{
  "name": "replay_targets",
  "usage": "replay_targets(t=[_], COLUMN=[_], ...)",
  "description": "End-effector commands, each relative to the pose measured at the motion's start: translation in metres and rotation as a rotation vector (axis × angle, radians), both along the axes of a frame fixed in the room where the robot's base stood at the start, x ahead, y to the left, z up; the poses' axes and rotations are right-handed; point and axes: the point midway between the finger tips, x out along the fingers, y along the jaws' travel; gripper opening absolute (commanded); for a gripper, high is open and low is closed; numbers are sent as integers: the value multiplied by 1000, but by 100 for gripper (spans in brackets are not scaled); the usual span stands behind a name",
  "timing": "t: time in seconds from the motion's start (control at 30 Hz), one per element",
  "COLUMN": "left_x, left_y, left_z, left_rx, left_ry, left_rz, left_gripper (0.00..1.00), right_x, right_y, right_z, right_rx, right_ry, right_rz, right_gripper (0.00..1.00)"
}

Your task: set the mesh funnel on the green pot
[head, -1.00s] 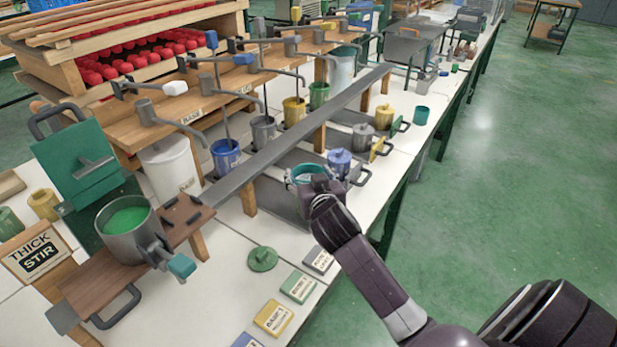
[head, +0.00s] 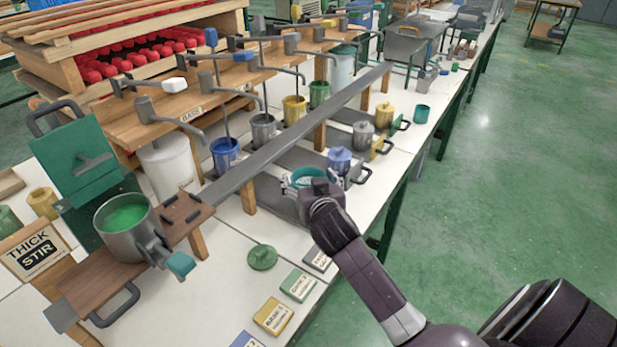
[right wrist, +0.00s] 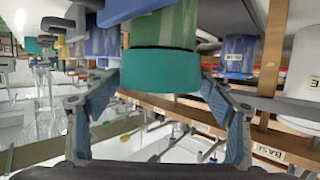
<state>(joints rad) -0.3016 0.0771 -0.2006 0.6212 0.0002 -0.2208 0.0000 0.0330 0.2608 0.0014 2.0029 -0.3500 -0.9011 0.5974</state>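The mesh funnel shows as a teal ring (head: 306,178) at the end of my right arm in the head view. In the right wrist view it is a wide teal band (right wrist: 160,70) between the fingers. My right gripper (head: 308,186) is closed around the funnel's sides, its fingertips against the band. The green pot (right wrist: 178,28) shows directly beyond the band in the right wrist view, in line with it. I cannot tell whether funnel and pot touch. In the head view the pot is hidden under the funnel and gripper. My left gripper is not in view.
A lidded blue pot (head: 339,160) stands close behind the funnel. A long grey rail (head: 290,135) runs left of it. Grey and yellow lidded pots and a teal cup (head: 422,114) stand farther back. A green lid (head: 262,257) and label cards lie in front.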

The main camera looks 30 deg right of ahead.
Motion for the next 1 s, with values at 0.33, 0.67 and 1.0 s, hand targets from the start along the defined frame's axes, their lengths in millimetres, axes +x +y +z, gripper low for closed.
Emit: replay_targets(t=[0.33,0.67,1.0], left_x=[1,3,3], left_y=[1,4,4], left_z=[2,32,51], left_rx=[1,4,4], left_ry=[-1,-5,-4], left_rz=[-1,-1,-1], left_gripper=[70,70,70], right_x=[0,-41,-94], right_y=[0,18,39], right_z=[5,29,45], right_rx=[0,4,3], right_ry=[-1,4,1], right_rz=[0,1,-1], right_gripper=[78,78,78])
